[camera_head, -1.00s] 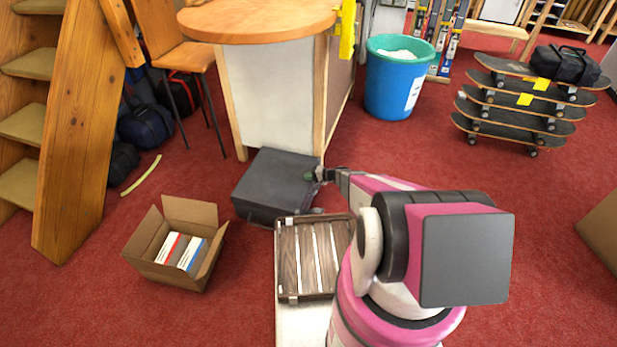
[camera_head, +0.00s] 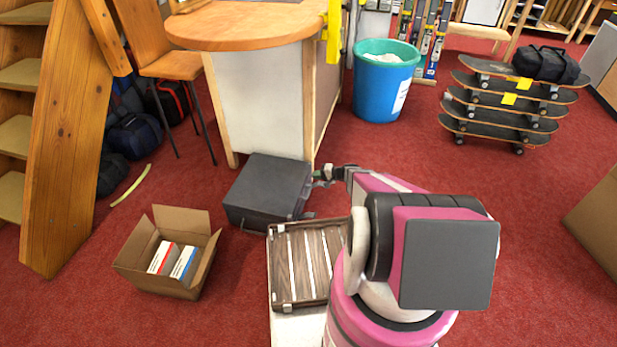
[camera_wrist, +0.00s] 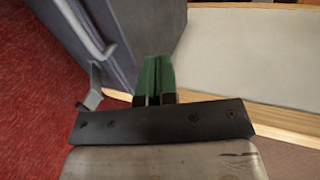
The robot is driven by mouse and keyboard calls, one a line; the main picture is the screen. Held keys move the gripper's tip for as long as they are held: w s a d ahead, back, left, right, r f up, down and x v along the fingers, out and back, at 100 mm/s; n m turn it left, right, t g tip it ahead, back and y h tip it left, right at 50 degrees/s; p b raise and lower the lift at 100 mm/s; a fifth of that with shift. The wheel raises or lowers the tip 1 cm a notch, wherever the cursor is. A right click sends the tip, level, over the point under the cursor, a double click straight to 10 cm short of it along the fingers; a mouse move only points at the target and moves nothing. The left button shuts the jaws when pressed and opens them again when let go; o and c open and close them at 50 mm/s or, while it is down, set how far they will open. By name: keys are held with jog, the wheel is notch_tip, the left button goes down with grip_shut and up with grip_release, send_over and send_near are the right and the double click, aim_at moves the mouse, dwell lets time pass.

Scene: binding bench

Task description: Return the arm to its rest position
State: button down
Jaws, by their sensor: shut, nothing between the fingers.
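My gripper (camera_head: 323,177) is at the end of my pink and white arm, close to the right side of a dark grey case (camera_head: 270,190) on the floor. In the wrist view, the two green fingers of my gripper (camera_wrist: 154,82) are pressed together with nothing between them. The grey case (camera_wrist: 110,40), with a handle and a latch, fills the area ahead of them. Whether the fingers touch the case cannot be told. My arm is stretched forward over the floor, and its near links hide part of the floor.
A wooden slatted tray (camera_head: 305,300) lies in front of my arm's left side. An open cardboard box (camera_head: 172,285) with books stands at left. A round-ended counter (camera_head: 245,35) rises behind the case. A blue bin (camera_head: 385,90) and stacked skateboards (camera_head: 505,130) stand to the right, with open carpet between.

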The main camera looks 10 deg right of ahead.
jog(key=shift+s+d+r, duration=0.15)
jog(key=shift+s+d, duration=0.05)
jog(key=shift+d, duration=0.2)
jog(key=s+a+r+n+g+h, duration=0.2)
jog(key=s+r+g+h, duration=0.1)
jog(key=s+r, duration=0.45)
jog(key=s+a+r+n+g+h, duration=0.2)
jog(key=s+r, duration=0.4)
jog(key=r, duration=0.3)
jog(key=s+d+r+h, duration=0.4)
jog(key=s+r+h, duration=0.3)
jog(key=s+r, duration=0.4)
notch_tip(320, 180, up, 4)
jog(key=shift+s+d+f+n+h, duration=0.2)
jog(key=shift+n+h, duration=0.1)
jog(key=shift+h, duration=0.1)
